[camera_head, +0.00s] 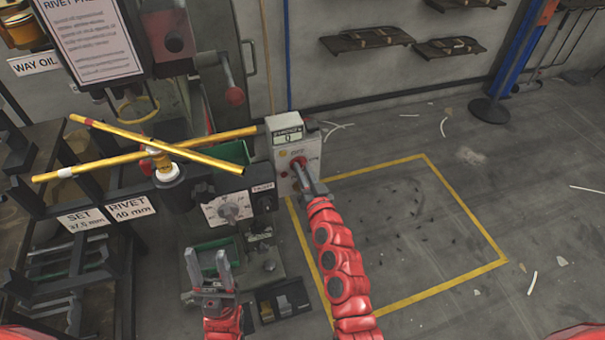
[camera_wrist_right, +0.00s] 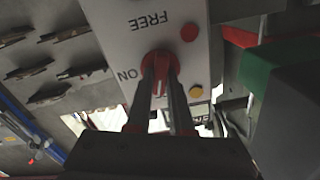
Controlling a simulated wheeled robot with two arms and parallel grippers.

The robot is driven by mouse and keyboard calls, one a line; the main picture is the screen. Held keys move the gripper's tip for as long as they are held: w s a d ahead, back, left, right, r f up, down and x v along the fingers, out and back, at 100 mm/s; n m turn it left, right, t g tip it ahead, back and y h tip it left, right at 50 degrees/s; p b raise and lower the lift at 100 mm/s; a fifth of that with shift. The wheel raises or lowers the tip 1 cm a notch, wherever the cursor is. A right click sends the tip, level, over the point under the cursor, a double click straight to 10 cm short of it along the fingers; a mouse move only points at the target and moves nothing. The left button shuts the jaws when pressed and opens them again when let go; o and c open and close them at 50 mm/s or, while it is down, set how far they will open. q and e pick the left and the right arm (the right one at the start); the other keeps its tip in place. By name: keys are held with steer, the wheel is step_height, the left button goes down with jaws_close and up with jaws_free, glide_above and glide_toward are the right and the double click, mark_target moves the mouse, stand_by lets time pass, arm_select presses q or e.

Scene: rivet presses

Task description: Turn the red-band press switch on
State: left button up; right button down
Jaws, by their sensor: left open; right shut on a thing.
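The switch is a red knob (camera_wrist_right: 155,72) on the front of a pale box (camera_head: 284,152) with a small display at its top. The head view shows OFF above the knob; the wrist view shows ON and FREE upside down beside it. My right gripper (camera_wrist_right: 160,68) is shut on the knob, one finger on each side. The knob's grip lies roughly along the OFF–FREE line; which end points where I cannot tell. A yellow rod with a red band (camera_head: 88,122) is on the press's handwheel. My left gripper (camera_head: 208,262) is open and empty, low before the press.
A dial plate (camera_head: 228,209) sits left of the switch box, and yellow rods (camera_head: 190,157) stick out above it. A black rack (camera_head: 60,230) stands at the left. The yellow-outlined floor area (camera_head: 420,230) at the right is clear apart from scraps.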

steer(key=m, duration=0.2)
steer(key=m+b, duration=0.1)
steer(key=shift+d+f+m, duration=0.15)
steer(key=shift+f+m, duration=0.05)
steer(key=shift+m, duration=0.2)
steer(key=m+b, duration=0.1)
steer(key=m, duration=0.1)
steer(key=shift+m, duration=0.4)
steer(key=shift+f+m+b, duration=0.1)
steer(key=shift+m+b, duration=0.45)
steer(key=shift+m, duration=3.15)
steer(key=c, duration=0.8)
jaws_free()
